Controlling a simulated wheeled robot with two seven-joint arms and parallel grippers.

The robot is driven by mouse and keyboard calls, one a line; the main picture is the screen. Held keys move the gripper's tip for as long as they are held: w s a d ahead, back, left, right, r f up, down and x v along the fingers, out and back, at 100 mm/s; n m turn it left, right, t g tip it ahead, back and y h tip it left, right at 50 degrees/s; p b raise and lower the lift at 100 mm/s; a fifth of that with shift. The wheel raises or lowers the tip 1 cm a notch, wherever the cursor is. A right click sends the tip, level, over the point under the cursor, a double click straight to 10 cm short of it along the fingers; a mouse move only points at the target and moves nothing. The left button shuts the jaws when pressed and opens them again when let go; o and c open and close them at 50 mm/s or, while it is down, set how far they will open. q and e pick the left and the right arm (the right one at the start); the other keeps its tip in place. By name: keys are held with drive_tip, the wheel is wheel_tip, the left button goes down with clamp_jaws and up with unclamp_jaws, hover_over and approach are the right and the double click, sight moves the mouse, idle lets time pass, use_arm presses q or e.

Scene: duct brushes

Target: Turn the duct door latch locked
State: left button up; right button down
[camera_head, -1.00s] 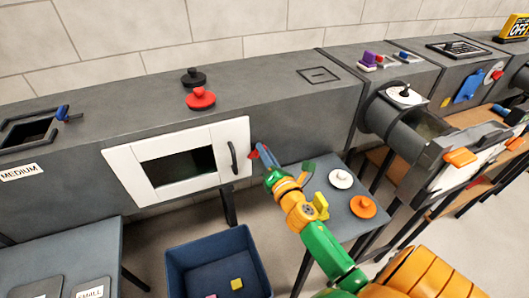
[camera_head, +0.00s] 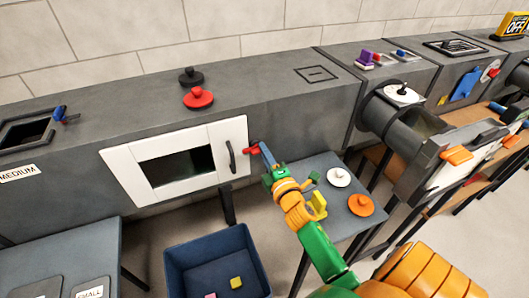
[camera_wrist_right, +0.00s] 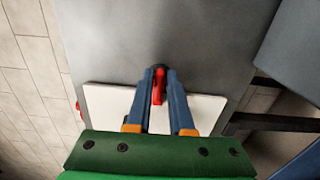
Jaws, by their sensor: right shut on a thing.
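The white duct door (camera_head: 211,147) with its dark window is shut against the front of the grey duct. It has a black handle (camera_head: 231,157) near its right edge. The red latch (camera_head: 250,150) lies roughly level just right of the door edge. My right gripper (camera_head: 262,149) is shut on the latch, its blue fingers partly hiding it. In the right wrist view the red latch (camera_wrist_right: 158,85) shows between the two fingertips (camera_wrist_right: 159,77), beside the white door (camera_wrist_right: 205,110). My left gripper is not in view.
A small grey table (camera_head: 318,190) with white and orange knobbed discs stands below and right of the gripper. A blue bin (camera_head: 190,262) with small blocks is on the floor below the door. Red and black knobbed discs sit on the duct top.

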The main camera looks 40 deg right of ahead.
idle(0.4)
drive_tip(key=c, duration=0.9)
unclamp_jaws()
drive_tip(key=v, duration=0.7)
